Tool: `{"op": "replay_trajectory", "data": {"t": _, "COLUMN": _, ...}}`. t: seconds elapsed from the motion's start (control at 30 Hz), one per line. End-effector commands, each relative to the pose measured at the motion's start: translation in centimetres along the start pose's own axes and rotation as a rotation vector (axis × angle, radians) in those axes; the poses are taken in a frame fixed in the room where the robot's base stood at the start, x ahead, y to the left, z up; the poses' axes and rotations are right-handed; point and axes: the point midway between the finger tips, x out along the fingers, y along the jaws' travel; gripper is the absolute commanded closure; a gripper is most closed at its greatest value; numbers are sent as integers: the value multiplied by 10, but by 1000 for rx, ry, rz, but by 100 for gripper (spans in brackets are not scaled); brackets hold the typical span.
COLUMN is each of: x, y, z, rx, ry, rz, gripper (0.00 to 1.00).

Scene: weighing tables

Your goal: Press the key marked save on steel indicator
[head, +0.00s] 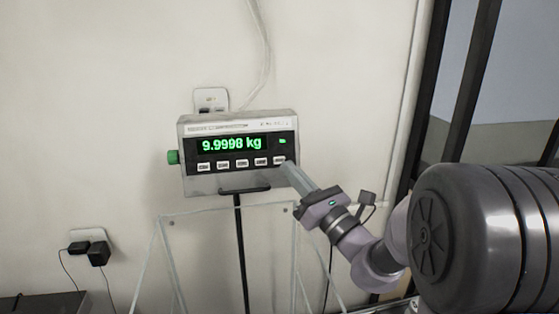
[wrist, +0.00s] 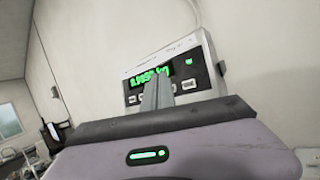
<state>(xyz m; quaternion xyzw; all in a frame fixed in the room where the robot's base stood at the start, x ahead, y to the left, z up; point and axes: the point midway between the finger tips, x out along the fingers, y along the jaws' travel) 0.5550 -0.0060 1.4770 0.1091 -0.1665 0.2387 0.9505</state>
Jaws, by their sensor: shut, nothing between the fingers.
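The steel indicator (head: 240,187) stands on a dark post against the wall, with a green display reading 9.9998 kg in the head view. Below the display is a row of several white keys; their markings are too small to read, so I cannot tell which is save. My gripper (head: 289,166) is shut and empty, its fingertips at or very near the rightmost key (head: 279,160). I cannot tell whether they touch it. In the wrist view the shut fingers (wrist: 157,94) point at the indicator (wrist: 203,52) and cover part of its display and keys.
A green knob (head: 173,157) sticks out of the indicator's left side. A clear-panelled frame (head: 200,222) stands below it. Wall sockets (head: 211,99) are behind, and plugs (head: 98,252) hang at lower left. A dark upright post (head: 440,85) stands at right.

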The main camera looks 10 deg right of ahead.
Motion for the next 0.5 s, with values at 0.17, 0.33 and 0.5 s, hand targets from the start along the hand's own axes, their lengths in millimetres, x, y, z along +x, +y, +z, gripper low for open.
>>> {"op": "replay_trajectory", "data": {"t": 0.17, "x": 19, "y": -13, "z": -14, "rx": 1, "ry": 1, "rz": 1, "gripper": 100}}
{"op": "replay_trajectory", "data": {"t": 0.33, "x": 34, "y": -24, "z": -24, "rx": 1, "ry": 1, "rz": 1, "gripper": 100}}
{"op": "replay_trajectory", "data": {"t": 0.5, "x": 42, "y": -30, "z": -31, "rx": 1, "ry": 0, "rz": 1, "gripper": 100}}
